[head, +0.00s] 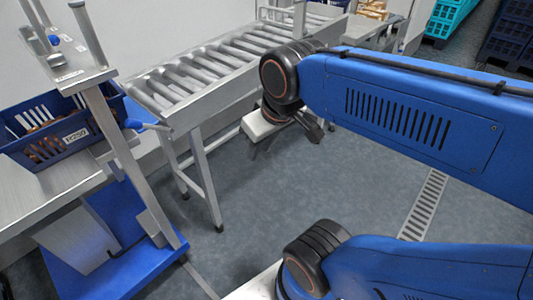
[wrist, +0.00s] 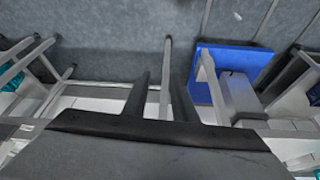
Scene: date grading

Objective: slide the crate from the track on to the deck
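The crate (head: 28,138) is dark blue with slotted sides and a white label, and holds brown dates and pale strips. It rests at the left of the head view by a flat steel surface (head: 40,195), partly behind a steel post. The roller track (head: 228,52) runs from the upper middle down to the left, its near end close to the crate's right side. I see no crate on its visible rollers. My gripper (wrist: 160,84) is open and empty in the wrist view, its two dark fingers apart. In the head view it hangs right of the track, away from the crate.
A steel stand (head: 118,135) with a blue base (head: 150,262) stands in front of the crate and track end. Track legs (head: 205,180) reach the floor. Grey floor (head: 290,195) is clear below my gripper. Teal crates (head: 447,18) and dark blue crates (head: 510,35) stand far right.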

